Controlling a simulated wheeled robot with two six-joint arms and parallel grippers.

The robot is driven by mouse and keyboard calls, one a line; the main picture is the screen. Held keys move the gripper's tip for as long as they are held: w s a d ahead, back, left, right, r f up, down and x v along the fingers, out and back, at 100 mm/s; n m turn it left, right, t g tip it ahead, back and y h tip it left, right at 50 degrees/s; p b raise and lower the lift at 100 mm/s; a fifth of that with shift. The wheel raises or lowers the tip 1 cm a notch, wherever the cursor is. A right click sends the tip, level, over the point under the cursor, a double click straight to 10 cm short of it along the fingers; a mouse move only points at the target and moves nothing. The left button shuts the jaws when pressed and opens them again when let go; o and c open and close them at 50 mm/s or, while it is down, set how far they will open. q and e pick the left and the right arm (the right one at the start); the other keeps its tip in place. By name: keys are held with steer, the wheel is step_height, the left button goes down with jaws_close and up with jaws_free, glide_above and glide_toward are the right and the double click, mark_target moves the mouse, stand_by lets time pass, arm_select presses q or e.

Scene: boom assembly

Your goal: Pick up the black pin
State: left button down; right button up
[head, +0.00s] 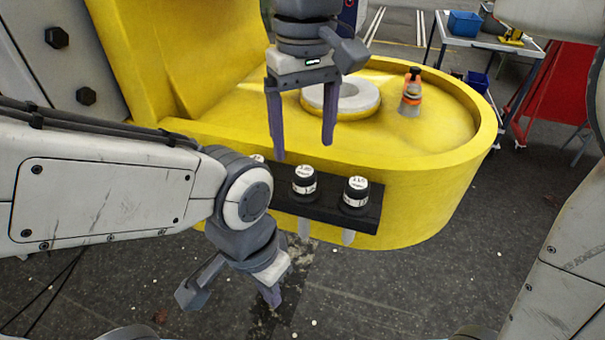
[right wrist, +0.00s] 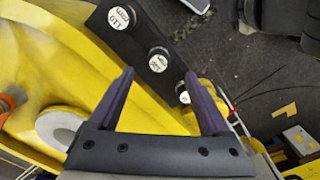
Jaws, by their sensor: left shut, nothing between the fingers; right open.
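A black rack (head: 330,207) is fixed on the side of the yellow boom part. Black pins with white labelled tops stand upright in it: a right one (head: 355,197), a middle one (head: 304,182) and a left one, mostly hidden behind my left arm. All three tops show in the right wrist view, where the middle pin (right wrist: 159,60) appears between the fingertips. My right gripper (head: 303,150) is open and empty, pointing down above the rack. My left gripper (head: 271,298) is shut and empty, low in front of the rack.
The yellow boom part (head: 420,200) fills the middle. A pale ring (head: 362,100) and an orange-and-black bottle (head: 410,98) sit on it. A cart (head: 485,42) with a blue bin (head: 464,23) stands at the back right. The dark floor at the front is mostly open.

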mark_target(305, 171)
step_height(305, 171, down, 3)
steer(key=shift+d, duration=0.15)
steer(key=shift+w+f+p, duration=0.15)
steer(key=shift+f+p, duration=0.3)
steer(key=shift+f, duration=2.2)
jaws_close()
steer(key=shift+r, duration=0.15)
